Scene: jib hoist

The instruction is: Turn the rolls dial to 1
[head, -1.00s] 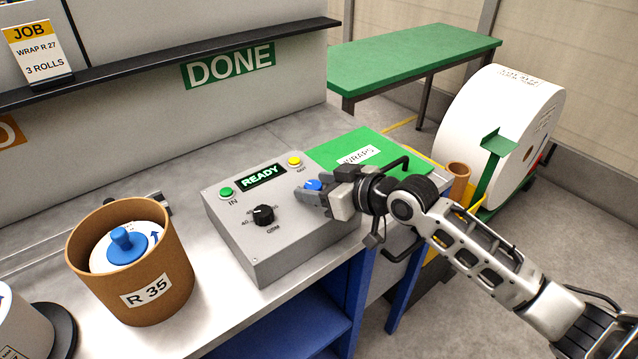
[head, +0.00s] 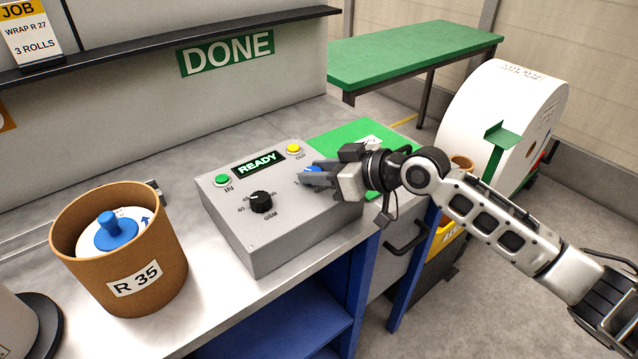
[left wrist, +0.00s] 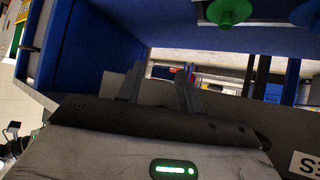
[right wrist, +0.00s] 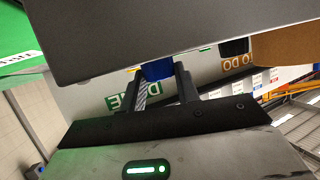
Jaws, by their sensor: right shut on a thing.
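The blue rolls dial (head: 312,169) sits at the right of the sloped grey control box (head: 285,238). My right gripper (head: 318,178) is shut on it, and its fingers hide most of the dial and any scale around it. In the right wrist view the blue dial (right wrist: 157,71) is between the two fingertips (right wrist: 160,78). I cannot read which number it points to. My left gripper (left wrist: 160,85) shows only in the left wrist view, with its fingers apart and empty.
The box also has a black GSM dial (head: 261,202), a green IN button (head: 222,180), a yellow OUT button (head: 293,148) and a READY display (head: 258,163). A brown R 35 tub (head: 75,262) stands to the left. A job card (head: 31,38) reads 3 ROLLS.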

